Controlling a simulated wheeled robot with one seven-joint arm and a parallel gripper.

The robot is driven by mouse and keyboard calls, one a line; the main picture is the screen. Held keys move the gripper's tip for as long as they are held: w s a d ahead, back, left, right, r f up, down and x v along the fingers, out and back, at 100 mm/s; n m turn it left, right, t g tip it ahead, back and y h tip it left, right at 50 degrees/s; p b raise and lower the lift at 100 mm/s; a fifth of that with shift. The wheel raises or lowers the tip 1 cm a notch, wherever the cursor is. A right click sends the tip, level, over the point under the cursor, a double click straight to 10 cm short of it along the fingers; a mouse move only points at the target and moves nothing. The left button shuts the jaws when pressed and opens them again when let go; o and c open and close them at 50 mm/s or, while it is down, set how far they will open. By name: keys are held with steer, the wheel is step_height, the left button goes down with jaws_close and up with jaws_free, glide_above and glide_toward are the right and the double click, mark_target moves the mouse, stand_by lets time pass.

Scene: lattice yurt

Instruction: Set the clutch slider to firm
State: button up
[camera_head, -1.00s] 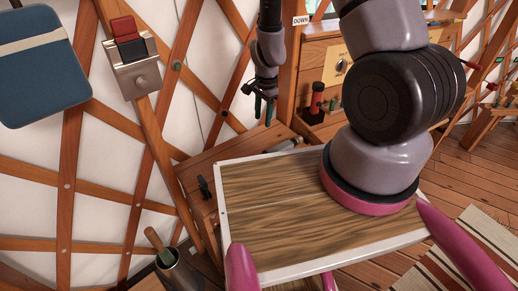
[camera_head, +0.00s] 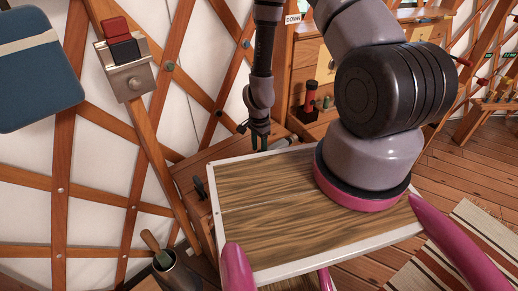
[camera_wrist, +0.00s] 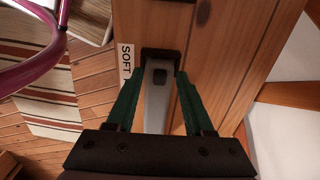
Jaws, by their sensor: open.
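In the wrist view my gripper (camera_wrist: 161,74) is open, with one green finger on either side of a grey bar (camera_wrist: 156,105) that has a dark spot near its far end. The bar appears to be the clutch slider's handle. It lies over a wooden panel (camera_wrist: 215,35), by a dark slot-like recess. A white label reading SOFT (camera_wrist: 126,62) sits just left of it. No FIRM label is visible. I cannot tell whether the fingers touch the bar. In the head view my gripper (camera_head: 260,141) points down over a wooden box (camera_head: 222,160); the handle is not clear there.
A wood-topped board with a pale rim (camera_head: 240,269) fills the foreground. A metal switch box (camera_head: 130,79) is on the lattice wall. A canister (camera_head: 180,275) stands at lower left.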

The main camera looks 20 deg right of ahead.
steer(key=shift+f, duration=0.2)
jaws_close()
